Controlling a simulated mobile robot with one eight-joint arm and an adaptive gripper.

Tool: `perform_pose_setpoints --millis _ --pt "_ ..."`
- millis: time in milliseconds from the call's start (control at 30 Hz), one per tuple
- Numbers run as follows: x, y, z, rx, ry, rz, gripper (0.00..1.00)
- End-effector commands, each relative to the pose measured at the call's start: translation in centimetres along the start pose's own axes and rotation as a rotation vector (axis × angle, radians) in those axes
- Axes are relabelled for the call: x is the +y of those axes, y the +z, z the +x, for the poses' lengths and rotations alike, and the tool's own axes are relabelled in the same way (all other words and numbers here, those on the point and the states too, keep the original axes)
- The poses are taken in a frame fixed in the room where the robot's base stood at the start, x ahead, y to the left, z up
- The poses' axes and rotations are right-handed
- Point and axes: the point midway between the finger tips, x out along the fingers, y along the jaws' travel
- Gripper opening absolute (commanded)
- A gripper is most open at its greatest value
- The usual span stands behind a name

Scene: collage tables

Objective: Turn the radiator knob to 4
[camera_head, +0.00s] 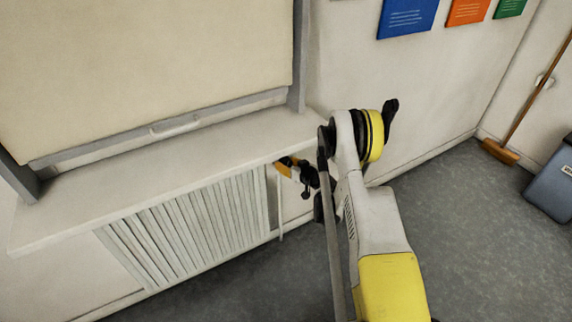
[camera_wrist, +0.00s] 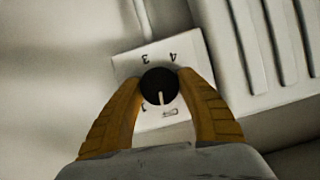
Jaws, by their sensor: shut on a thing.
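The radiator knob (camera_wrist: 158,82) is round and black in the wrist view, with a pale pointer line aimed toward the bottom of the picture. It sits on a white dial plate (camera_wrist: 128,66). A 3 and a 4 show upside down above the knob. A mark like a 1 lies lower left and a small symbol lower right. The pointer lies between these lower marks, nearer the symbol. My gripper (camera_wrist: 160,76) has its two orange fingers closed on both sides of the knob. In the head view my gripper (camera_head: 286,166) is beside the radiator (camera_head: 185,232); the knob is not discernible there.
A white sill (camera_head: 150,172) overhangs the radiator, close above my gripper. White radiator ribs (camera_wrist: 255,50) stand right of the dial in the wrist view. A broom (camera_head: 501,151) and a blue-grey bin (camera_head: 553,185) are far right. The grey floor (camera_head: 455,225) between is clear.

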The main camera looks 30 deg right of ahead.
Motion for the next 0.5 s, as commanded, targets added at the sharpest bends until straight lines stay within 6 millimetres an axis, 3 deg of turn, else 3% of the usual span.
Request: perform_pose_setpoints --millis 500 --pt "0.15 0.02 0.04 0.002 -0.171 0.418 0.13"
